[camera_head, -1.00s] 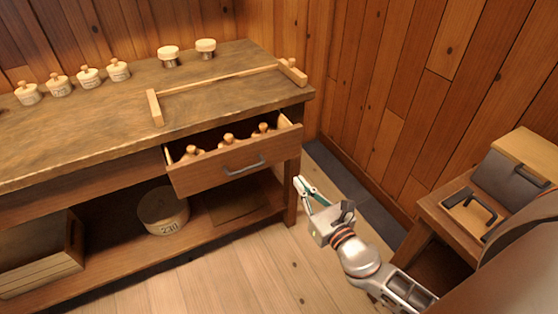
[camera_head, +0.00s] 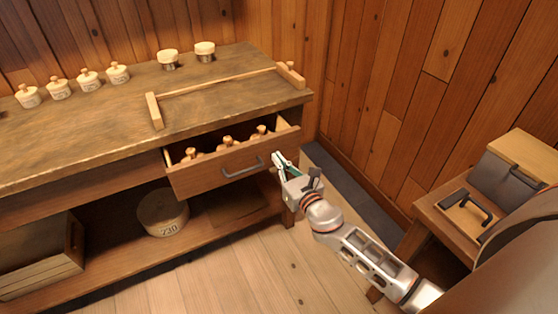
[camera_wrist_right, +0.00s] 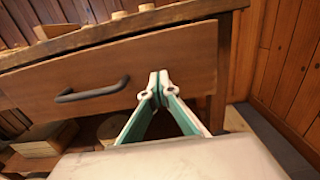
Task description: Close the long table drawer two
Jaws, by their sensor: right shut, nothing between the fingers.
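The long table (camera_head: 90,130) stands along the back wall. Its drawer (camera_head: 215,175) is pulled out, with several wooden spools (camera_head: 228,141) showing inside. The drawer has a dark bar handle (camera_head: 243,167), which also shows in the right wrist view (camera_wrist_right: 92,91). My right gripper (camera_head: 278,158) is shut and empty, its fingertips at the drawer front, right of the handle. In the right wrist view the closed fingertips (camera_wrist_right: 158,80) overlap the drawer front; whether they touch it I cannot tell. My left gripper is not in view.
Several lidded jars (camera_head: 88,79) and a wooden rail frame (camera_head: 215,88) are on the tabletop. A round box (camera_head: 163,213) and a crate (camera_head: 45,255) sit on the lower shelf. A small side table (camera_head: 450,215) stands at right. The floor (camera_head: 220,270) in front is clear.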

